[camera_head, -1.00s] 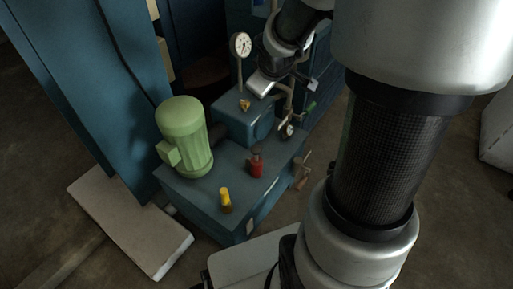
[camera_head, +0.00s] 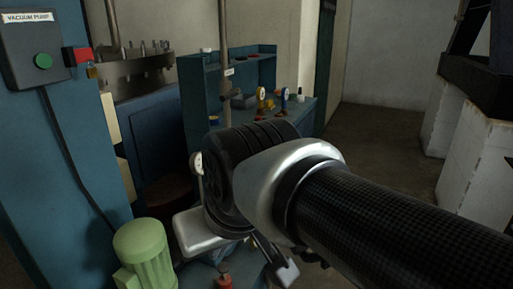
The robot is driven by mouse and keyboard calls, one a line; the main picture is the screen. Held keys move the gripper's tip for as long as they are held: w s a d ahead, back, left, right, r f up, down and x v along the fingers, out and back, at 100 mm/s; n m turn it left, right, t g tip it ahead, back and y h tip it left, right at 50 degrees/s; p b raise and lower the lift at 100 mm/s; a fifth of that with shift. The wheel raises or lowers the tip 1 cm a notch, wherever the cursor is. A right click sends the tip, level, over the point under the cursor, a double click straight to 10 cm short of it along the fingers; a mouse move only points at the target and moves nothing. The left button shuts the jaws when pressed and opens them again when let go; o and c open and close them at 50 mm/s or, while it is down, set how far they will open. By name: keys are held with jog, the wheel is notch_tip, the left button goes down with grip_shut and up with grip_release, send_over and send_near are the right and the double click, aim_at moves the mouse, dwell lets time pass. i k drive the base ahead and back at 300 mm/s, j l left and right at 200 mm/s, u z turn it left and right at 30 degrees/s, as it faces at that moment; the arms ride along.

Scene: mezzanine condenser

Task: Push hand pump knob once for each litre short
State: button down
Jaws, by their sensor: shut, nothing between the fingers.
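My arm crosses from the lower right. My gripper (camera_head: 284,272) shows below the wrist, partly hidden by it, shut and empty. A small red fitting (camera_head: 223,281) shows at the bottom edge, left of the gripper and apart from it in the picture. I cannot tell whether it is the hand pump knob. The green motor (camera_head: 145,252) stands to its left. A round white gauge (camera_head: 197,164) shows edge-on behind my wrist; its reading cannot be made out. Most of the blue pump unit is hidden by my arm or out of frame.
A blue cabinet (camera_head: 60,150) with a vacuum pump switch box (camera_head: 43,55) stands at left. A blue bench (camera_head: 300,108) with several small items is behind. White blocks (camera_head: 480,165) stand at right. Open floor (camera_head: 385,135) lies between.

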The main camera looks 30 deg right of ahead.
aim_at(223, 267)
jog(key=k, duration=0.6)
jog(key=u, duration=1.55)
jog(key=k+l, duration=0.1)
jog(key=l, duration=1.65)
